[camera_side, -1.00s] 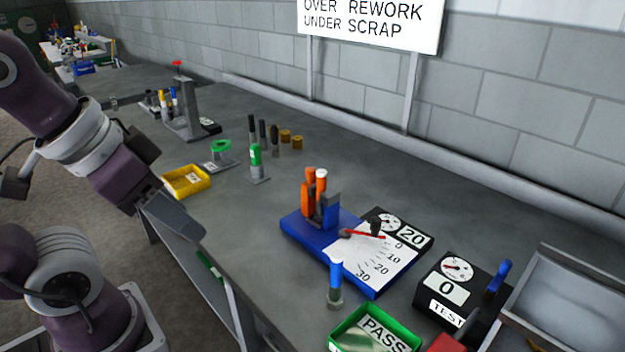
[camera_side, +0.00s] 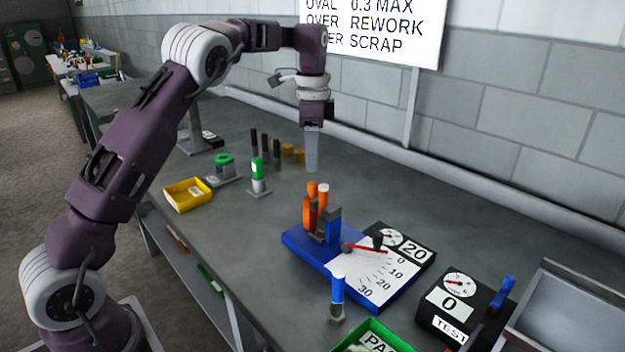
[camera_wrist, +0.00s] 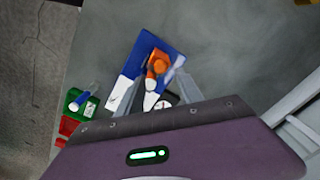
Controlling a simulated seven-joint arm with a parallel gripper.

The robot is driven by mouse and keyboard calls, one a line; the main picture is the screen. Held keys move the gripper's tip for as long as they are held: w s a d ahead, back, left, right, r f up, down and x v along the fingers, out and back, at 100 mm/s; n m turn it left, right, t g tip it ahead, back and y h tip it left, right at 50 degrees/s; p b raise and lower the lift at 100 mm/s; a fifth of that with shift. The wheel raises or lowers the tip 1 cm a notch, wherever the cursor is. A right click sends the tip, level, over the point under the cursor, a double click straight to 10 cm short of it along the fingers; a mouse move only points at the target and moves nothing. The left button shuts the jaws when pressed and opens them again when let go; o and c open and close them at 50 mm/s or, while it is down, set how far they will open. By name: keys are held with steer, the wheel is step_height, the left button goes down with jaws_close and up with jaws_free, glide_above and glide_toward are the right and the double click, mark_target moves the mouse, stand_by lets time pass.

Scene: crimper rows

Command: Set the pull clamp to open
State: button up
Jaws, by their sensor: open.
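The pull clamp (camera_side: 315,207) has orange handles, one with a white top, and stands upright on a blue base (camera_side: 300,238) with a white 0-to-30 scale card. In the wrist view the clamp's orange parts (camera_wrist: 157,62) show between my finger tips, on the blue base (camera_wrist: 172,50). My gripper (camera_side: 312,168) points straight down just above the clamp handles and looks apart from them. Its fingers are spread with nothing between them in grip; the wrist view shows the gripper (camera_wrist: 155,82) too. Whether the clamp is open or closed I cannot tell.
A blue-topped post (camera_side: 337,297) stands at the base's front, by the green PASS tray (camera_side: 375,335). A black TEST gauge box (camera_side: 462,305) with a blue lever is at right. A green-topped cylinder (camera_side: 257,172) and yellow bin (camera_side: 187,194) stand left.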

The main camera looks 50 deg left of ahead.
mark_target(312, 183)
step_height(312, 183, down, 7)
steer(key=shift+r, duration=0.15)
steer(key=shift+c, duration=0.2)
jaws_close()
steer(key=shift+r, duration=0.1)
stand_by(1.2)
